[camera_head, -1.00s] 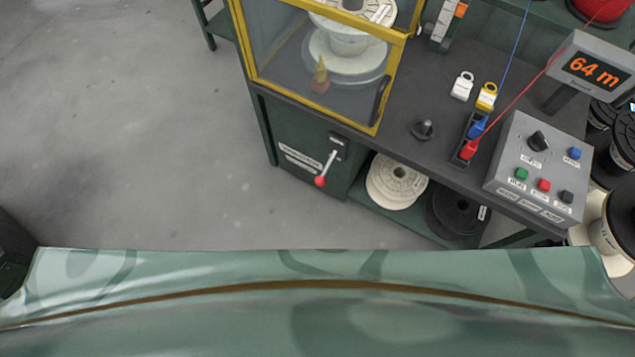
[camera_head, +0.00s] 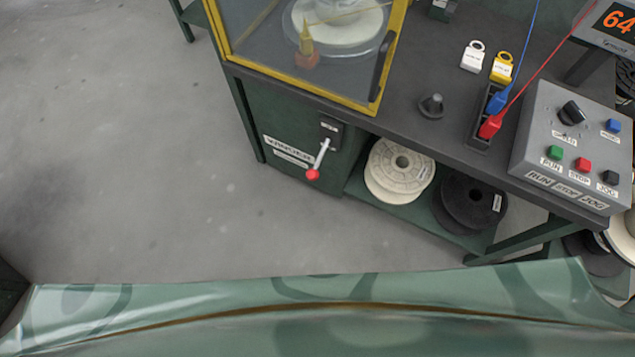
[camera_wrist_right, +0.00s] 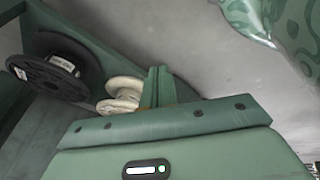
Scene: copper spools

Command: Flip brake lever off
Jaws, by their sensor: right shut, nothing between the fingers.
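The brake lever (camera_head: 320,158) is a short pale handle with a red ball knob. It hangs down at a slant from a dark bracket on the green front panel under the bench in the head view. The lever is not recognisable in the right wrist view. My right gripper (camera_wrist_right: 157,74) shows in the right wrist view as narrow green fingers, shut and empty. It points toward a cream spool (camera_wrist_right: 120,92) and is outside the head view. My left gripper is in neither view.
A yellow-framed guard (camera_head: 372,105) stands on the bench above the lever. A cream spool (camera_head: 390,185) and a black spool (camera_head: 465,205) lie on the shelf to the right. A control box (camera_head: 590,120) sits at the bench's right. Bare grey floor lies left of the bench.

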